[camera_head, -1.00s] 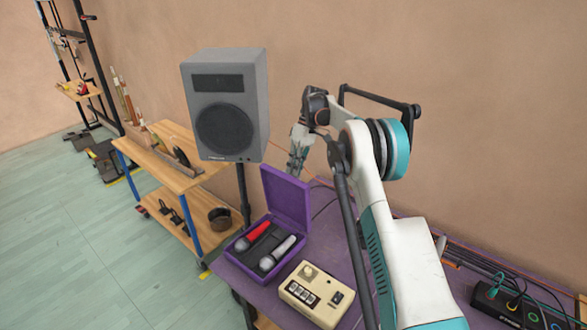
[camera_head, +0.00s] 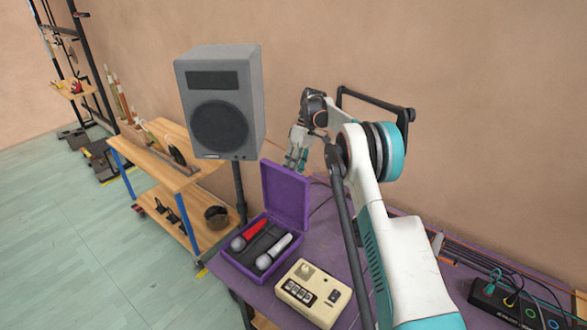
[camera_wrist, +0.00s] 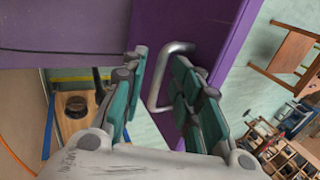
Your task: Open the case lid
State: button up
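The purple case (camera_head: 240,268) sits on the purple table with its lid (camera_head: 286,196) standing open, roughly upright. A red microphone (camera_head: 250,235) and a silver microphone (camera_head: 273,252) lie in its dark lining. My gripper (camera_head: 294,164) is above and behind the lid's top edge in the head view. In the wrist view, my gripper (camera_wrist: 162,105) has its two green-padded fingers apart. A bent metal handle (camera_wrist: 158,78) on a purple surface (camera_wrist: 225,55) shows between them, nearer the right finger. I cannot tell whether that finger touches it.
A cream box with knobs (camera_head: 313,290) stands right of the case. A grey speaker (camera_head: 222,105) on a stand is behind it to the left. A black power strip (camera_head: 515,305) with cables is at the right. A wooden cart (camera_head: 165,165) stands farther left.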

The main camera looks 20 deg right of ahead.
jog(key=v, duration=0.7)
jog(key=shift+r, duration=0.25)
